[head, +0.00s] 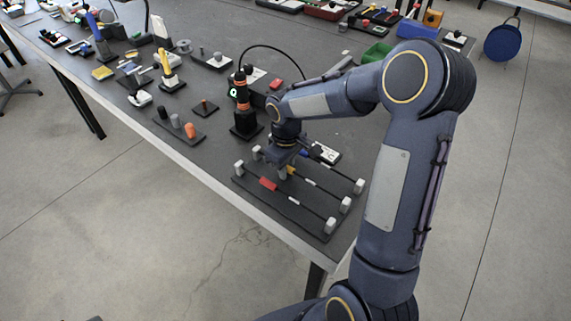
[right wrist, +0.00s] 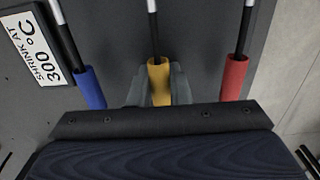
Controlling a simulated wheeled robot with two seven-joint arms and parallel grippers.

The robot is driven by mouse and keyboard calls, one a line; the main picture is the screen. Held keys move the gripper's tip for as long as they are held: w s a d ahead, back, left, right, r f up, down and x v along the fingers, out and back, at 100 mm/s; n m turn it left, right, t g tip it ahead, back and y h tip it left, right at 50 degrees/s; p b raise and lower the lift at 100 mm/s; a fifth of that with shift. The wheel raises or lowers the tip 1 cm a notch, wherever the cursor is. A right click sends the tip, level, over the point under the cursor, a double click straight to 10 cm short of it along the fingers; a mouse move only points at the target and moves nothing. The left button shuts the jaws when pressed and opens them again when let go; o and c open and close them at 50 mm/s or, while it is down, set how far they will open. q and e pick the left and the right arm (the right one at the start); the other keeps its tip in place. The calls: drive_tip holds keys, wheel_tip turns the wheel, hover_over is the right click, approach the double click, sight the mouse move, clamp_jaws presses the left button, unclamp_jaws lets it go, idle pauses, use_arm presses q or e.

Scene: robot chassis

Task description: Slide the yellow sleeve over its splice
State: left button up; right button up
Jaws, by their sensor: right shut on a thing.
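A dark board (head: 315,228) holds three black wires side by side between grey end posts. The yellow sleeve (right wrist: 158,84) is around the middle wire, and it also shows in the head view (head: 291,170). My right gripper (right wrist: 157,95) is shut on the yellow sleeve from above, one finger on each side. The middle wire's white splice (right wrist: 152,6) is apart from the sleeve, at the top of the right wrist view. My right gripper also shows in the head view (head: 283,173). My left gripper is not in view.
The blue sleeve (right wrist: 90,88) and the red sleeve (right wrist: 234,78) are on the neighbouring wires, close to my fingers. A "SHRINK AT 300°C" sign (head: 326,153) lies beside the board. A black-and-orange tool (head: 241,110) stands upright behind. The table's front edge is close.

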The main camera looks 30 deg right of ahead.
sight(310, 190)
drive_tip(key=shift+s+d, duration=0.5)
drive_tip(key=shift+s, duration=0.7)
drive_tip(key=shift+s+d, duration=0.5)
drive_tip(key=shift+s, duration=0.7)
drive_tip(key=shift+s+d, duration=0.5)
drive_tip(key=shift+s, duration=0.7)
drive_tip(key=o, duration=0.5)
drive_tip(key=shift+c, duration=0.2)
wheel_tip(310, 190, up, 7)
drive_tip(key=p, duration=0.5)
drive_tip(key=shift+p, duration=0.3)
